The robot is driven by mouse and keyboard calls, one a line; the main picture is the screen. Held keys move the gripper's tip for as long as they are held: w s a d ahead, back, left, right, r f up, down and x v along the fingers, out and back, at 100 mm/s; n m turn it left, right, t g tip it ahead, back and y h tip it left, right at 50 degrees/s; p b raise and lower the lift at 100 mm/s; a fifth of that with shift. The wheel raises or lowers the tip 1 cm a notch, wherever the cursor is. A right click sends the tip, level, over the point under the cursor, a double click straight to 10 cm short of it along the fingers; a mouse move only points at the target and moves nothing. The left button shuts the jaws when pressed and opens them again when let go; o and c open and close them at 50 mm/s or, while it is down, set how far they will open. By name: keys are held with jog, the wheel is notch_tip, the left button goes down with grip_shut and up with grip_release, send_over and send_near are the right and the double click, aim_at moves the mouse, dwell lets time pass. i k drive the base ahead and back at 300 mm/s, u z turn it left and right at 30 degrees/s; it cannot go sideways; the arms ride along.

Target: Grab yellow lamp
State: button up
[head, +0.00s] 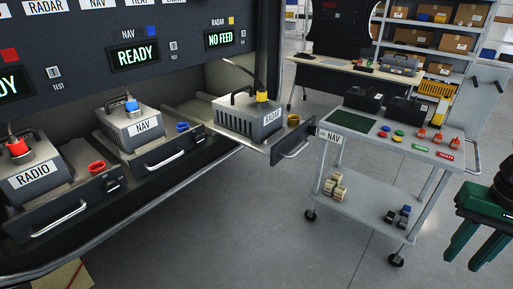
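No object here is clearly labelled a yellow lamp. A small yellow disc (396,138) lies on the cart's top, beside a blue disc (386,127) and a green disc (399,132); it is too small to tell its exact form. A yellow square (231,20) sits on the dark panel above the NO FEED display. My gripper (464,262) is at the right edge, in front of and to the right of the cart. Its green fingers are apart with nothing between them.
The cart (343,185) also bears black cases, several red-orange items and tags. A desk (340,66) and shelves stand behind. The floor in front is clear.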

aim_at(444, 104)
jog(key=u, duration=0.05)
jog(key=k, duration=0.35)
jog(key=u, duration=0.3)
jog(key=i, duration=0.45)
jog(key=z, duration=1.05)
jog(key=i, duration=1.35)
jog(key=u, duration=0.2)
